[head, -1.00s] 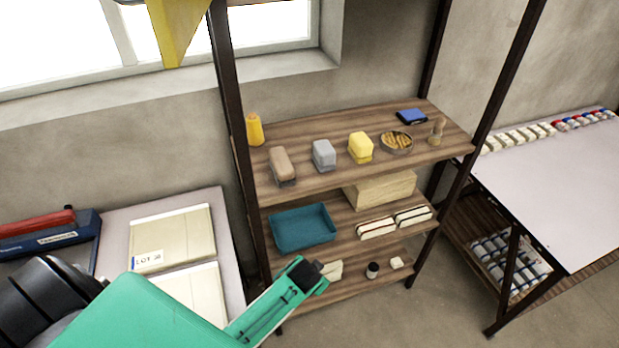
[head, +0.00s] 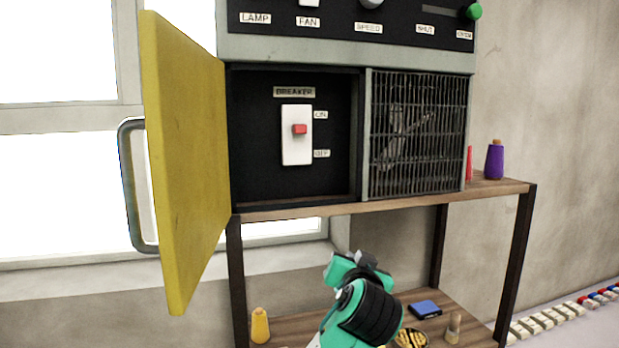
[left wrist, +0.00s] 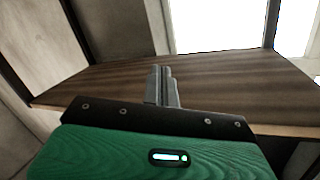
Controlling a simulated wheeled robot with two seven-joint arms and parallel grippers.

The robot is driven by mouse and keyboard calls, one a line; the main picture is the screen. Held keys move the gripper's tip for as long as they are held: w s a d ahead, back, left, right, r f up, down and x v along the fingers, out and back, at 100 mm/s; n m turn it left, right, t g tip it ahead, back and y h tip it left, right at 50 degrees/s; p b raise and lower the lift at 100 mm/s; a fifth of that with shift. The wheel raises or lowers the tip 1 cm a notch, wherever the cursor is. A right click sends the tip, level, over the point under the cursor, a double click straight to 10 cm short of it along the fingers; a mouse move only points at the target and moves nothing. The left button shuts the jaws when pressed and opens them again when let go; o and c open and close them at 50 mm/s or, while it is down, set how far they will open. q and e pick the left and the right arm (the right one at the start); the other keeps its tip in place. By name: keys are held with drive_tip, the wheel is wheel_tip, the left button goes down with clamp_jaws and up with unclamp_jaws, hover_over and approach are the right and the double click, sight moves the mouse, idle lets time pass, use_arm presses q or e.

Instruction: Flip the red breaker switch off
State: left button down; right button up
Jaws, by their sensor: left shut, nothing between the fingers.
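The red breaker switch (head: 300,129) sits on a white plate (head: 297,155) inside a dark open compartment in the head view. It is in the upper part of the plate, nearer the ON label (head: 321,115) than the OFF label (head: 322,153). The yellow door (head: 180,165) of the compartment stands open to the left. My left gripper (head: 352,260) is below the compartment, apart from the switch, and partly hidden by its own arm. In the left wrist view its fingers (left wrist: 160,72) are together and empty, before a wooden shelf (left wrist: 215,85). My right gripper is not in view.
A wire grille (head: 418,135) is right of the compartment, and a control panel (head: 350,25) is above it. The door's metal handle (head: 130,190) juts left. A purple bottle (head: 494,160) stands on the upper shelf at right. A yellow bottle (head: 260,326) stands on the shelf below.

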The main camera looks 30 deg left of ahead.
sight(299, 129)
use_arm(q)
drive_tip(key=s+r+n+y, duration=0.3)
drive_tip(key=s+r+n, duration=0.1)
drive_tip(key=r, duration=1)
drive_tip(key=s+a+r+n+y, duration=0.1)
drive_tip(key=s+r+n+y, duration=0.3)
drive_tip(key=r, duration=1)
drive_tip(key=shift+s+a+y, duration=0.15)
drive_tip(key=shift+s+y, duration=0.15)
drive_tip(key=shift+s, duration=0.85)
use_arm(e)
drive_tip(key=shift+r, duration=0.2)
use_arm(q)
drive_tip(key=shift+w, duration=0.1)
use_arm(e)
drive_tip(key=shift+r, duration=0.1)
